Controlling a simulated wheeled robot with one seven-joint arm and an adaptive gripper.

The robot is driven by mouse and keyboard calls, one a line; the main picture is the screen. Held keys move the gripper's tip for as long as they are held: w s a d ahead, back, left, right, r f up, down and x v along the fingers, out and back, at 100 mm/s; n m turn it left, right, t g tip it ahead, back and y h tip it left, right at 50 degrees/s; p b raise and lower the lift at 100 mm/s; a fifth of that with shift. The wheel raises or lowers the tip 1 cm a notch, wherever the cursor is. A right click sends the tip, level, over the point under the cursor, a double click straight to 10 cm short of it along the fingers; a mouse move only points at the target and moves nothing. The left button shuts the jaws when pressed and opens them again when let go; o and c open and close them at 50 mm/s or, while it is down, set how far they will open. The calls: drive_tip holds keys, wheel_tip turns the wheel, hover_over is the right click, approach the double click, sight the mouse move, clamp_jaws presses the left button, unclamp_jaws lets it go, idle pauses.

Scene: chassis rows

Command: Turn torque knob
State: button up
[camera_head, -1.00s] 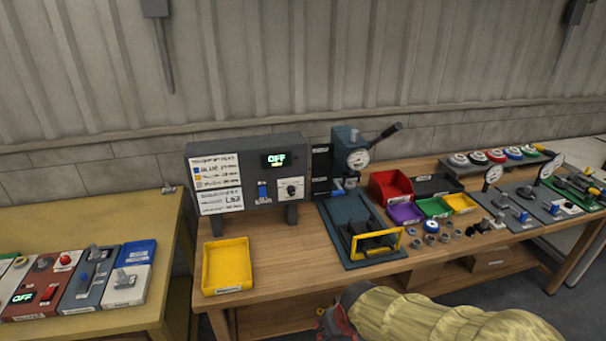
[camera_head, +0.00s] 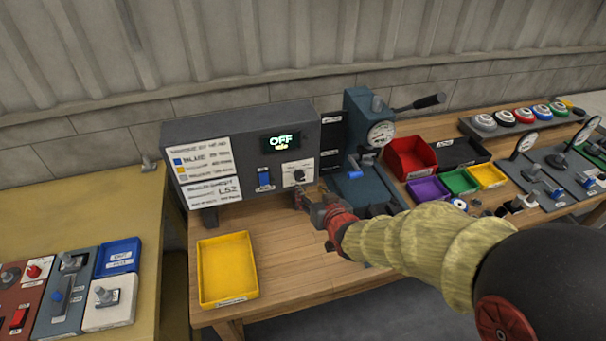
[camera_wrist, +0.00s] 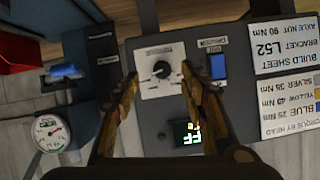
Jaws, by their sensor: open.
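The torque knob (camera_head: 299,175) is a small dark dial on a white plate on the front of the grey control box (camera_head: 217,142). In the wrist view the knob (camera_wrist: 161,70) lies ahead, between and beyond the two fingertips. My gripper (camera_head: 314,198) is just in front of the box, below and right of the knob in the head view. In the wrist view my gripper (camera_wrist: 157,82) is open, with nothing between its fingers. Contact with the plate cannot be told. The display (camera_head: 281,142) reads OFF. A blue switch (camera_head: 264,179) sits beside the knob plate.
A blue press with a gauge (camera_head: 381,133) stands right of the box. A yellow tray (camera_head: 228,270) lies on the wooden bench in front. Red (camera_head: 410,158), purple, green and yellow bins are farther right. A build sheet (camera_wrist: 288,60) is on the box.

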sight(301, 179)
drive_tip(key=b+x, duration=0.1)
drive_tip(key=x, duration=0.2)
drive_tip(key=r+x, duration=0.1)
drive_tip(key=x, duration=0.3)
drive_tip(key=shift+w+a+b, duration=0.35)
drive_tip(key=shift+w, duration=0.15)
drive_tip(key=shift+c, duration=0.4)
clamp_jaws()
